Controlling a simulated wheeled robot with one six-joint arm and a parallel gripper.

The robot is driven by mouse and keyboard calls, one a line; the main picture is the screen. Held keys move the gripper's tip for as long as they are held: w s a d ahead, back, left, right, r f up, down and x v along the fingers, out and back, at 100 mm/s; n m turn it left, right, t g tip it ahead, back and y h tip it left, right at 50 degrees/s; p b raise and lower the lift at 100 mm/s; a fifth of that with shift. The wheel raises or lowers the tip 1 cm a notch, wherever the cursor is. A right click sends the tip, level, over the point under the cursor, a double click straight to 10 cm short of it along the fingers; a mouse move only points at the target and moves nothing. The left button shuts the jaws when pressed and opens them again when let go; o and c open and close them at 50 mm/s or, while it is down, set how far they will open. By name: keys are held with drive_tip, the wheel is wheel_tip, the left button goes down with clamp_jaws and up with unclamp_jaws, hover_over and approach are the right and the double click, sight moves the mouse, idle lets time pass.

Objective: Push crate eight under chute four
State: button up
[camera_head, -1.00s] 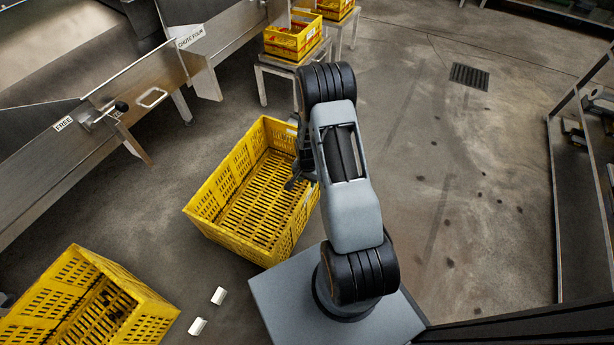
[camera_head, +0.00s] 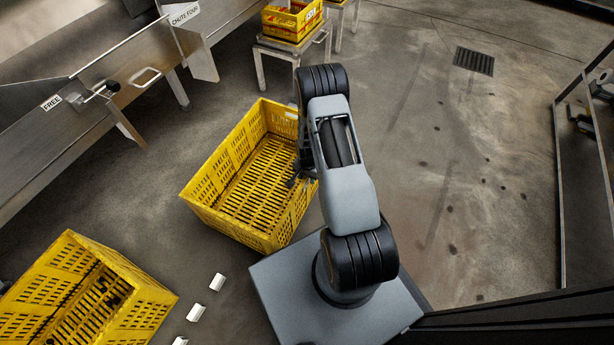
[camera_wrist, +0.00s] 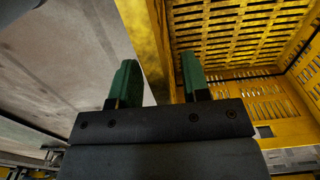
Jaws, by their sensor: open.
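A yellow slatted crate (camera_head: 215,203) stands on the floor left of my arm. No number on it is readable, so I cannot tell if it is crate eight. My gripper (camera_head: 297,181) is at its right wall, partly hidden by my arm. In the wrist view my gripper (camera_wrist: 160,85) is open, its green fingers on either side of the crate's wall (camera_wrist: 147,45); contact is unclear. A second yellow crate (camera_head: 150,318) stands at the bottom left. The chute four sign (camera_head: 184,14) hangs on the metal sizer at the upper left.
A stand (camera_head: 292,47) bears a filled yellow crate (camera_head: 291,22) beyond. White pieces (camera_head: 217,282) lie between the floor crates. A metal rack (camera_head: 560,190) stands at right; the floor between is open.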

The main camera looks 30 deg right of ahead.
clamp_jaws()
idle(1.4)
